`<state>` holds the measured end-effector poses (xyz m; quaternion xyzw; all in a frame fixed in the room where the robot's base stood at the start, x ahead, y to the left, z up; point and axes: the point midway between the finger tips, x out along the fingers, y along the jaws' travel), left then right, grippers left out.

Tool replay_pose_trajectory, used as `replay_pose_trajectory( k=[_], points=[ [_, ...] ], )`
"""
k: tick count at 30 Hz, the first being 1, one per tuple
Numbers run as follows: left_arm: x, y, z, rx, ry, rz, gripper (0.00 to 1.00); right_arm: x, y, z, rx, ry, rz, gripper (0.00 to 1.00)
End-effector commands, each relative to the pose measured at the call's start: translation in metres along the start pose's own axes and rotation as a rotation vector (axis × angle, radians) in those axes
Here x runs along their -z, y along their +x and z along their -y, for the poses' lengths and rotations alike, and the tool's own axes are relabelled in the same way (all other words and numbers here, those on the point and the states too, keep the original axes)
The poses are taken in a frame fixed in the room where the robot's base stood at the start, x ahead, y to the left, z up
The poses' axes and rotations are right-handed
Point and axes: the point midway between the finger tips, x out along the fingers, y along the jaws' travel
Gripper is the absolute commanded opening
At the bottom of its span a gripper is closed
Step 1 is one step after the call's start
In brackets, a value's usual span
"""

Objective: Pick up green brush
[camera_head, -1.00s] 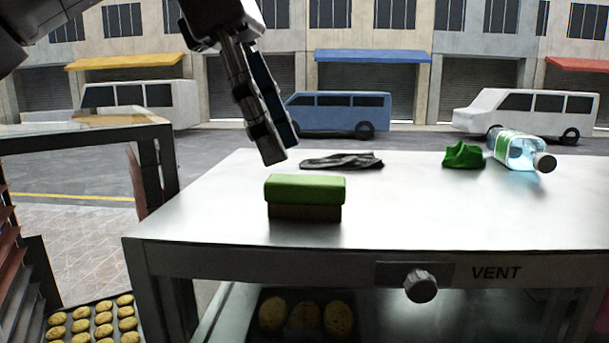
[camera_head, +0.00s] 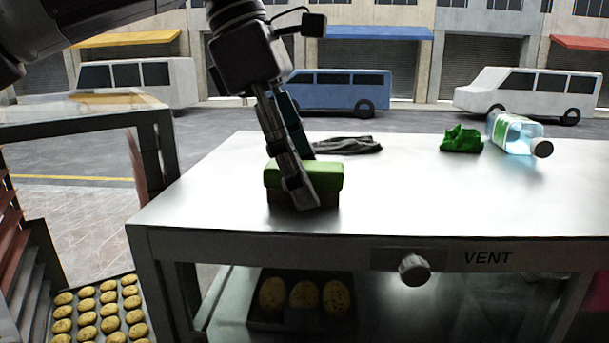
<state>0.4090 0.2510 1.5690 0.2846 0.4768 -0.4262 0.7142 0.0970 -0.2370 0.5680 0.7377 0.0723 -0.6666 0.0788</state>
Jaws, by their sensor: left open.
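The green brush (camera_head: 328,177) is a block with a green top and a dark bristle underside. It sits on the steel top of the oven (camera_head: 420,195), near its front left part. My left gripper (camera_head: 306,180) comes down from above, open, with one finger in front of the brush and the other behind it. The near finger covers part of the brush's front face. I cannot tell whether the fingers touch it. My right gripper is not in view.
A dark cloth (camera_head: 345,145) lies behind the brush. A crumpled green cloth (camera_head: 462,139) and a lying bottle (camera_head: 517,134) are at the back right. A knob (camera_head: 414,268) sticks out of the front panel. Trays of round baked pieces (camera_head: 100,310) are below.

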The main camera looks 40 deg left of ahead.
Motion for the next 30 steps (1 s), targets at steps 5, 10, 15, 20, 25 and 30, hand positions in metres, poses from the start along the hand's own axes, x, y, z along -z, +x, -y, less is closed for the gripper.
replay_pose_trajectory(
  k=[5,10,15,20,25,30],
  points=[
    [0.0001,0.0002,-0.0001,0.000,0.000,0.000,0.52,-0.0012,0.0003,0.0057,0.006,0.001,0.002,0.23],
    [0.0001,0.0001,-0.0001,0.000,-0.001,0.000,0.33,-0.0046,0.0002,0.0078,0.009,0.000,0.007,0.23],
    [0.0001,0.0000,-0.0001,0.000,-0.001,0.000,0.15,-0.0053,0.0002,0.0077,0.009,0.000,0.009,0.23],
    [-0.0001,-0.0002,-0.0001,-0.001,0.000,0.000,0.05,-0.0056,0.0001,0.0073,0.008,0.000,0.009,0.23],
    [-0.0003,-0.0006,-0.0001,-0.001,0.000,0.000,0.05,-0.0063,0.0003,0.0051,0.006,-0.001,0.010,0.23],
    [-0.0032,-0.0066,-0.0006,-0.002,-0.001,0.000,0.05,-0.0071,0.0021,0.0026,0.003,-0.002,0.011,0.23]
  ],
)
